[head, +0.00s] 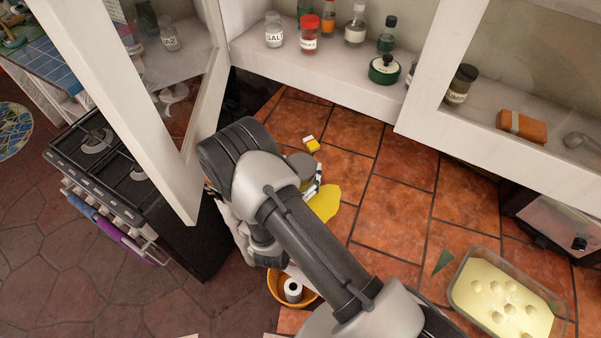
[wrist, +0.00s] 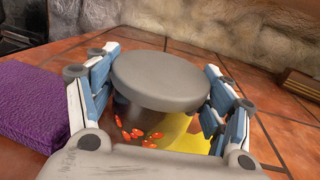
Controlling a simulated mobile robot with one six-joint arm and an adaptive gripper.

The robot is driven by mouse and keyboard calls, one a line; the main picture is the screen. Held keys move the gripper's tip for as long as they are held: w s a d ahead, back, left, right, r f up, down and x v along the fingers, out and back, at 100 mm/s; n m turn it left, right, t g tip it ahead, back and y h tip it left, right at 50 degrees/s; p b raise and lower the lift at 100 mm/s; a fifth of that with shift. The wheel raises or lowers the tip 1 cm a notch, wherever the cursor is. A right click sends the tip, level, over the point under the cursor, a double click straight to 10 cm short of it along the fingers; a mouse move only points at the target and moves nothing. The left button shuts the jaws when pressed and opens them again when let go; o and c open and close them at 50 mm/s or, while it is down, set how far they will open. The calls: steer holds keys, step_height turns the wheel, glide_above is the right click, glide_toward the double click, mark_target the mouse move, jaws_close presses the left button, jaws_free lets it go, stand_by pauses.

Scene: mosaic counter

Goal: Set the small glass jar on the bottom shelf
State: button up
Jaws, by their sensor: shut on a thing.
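The small glass jar has a wide grey lid (wrist: 160,80) and red pieces inside. In the wrist view it is between the blue-and-white fingers of my gripper (wrist: 162,62), which is shut on it. In the head view its lid (head: 300,163) shows just beyond my wrist, low over the tiled counter; my arm hides most of the jar. I cannot tell whether its base touches the counter. The bottom shelf (head: 335,92) of the open wall cabinet is above and behind it, at the top of the head view.
A salt jar (head: 274,30), a red-capped jar (head: 309,36) and a green tin (head: 384,69) stand on the shelf, with bare shelf at its front left. An open cabinet door (head: 120,85) hangs left. A yellow patch (head: 325,203) lies near my gripper.

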steer(key=c, duration=0.5)
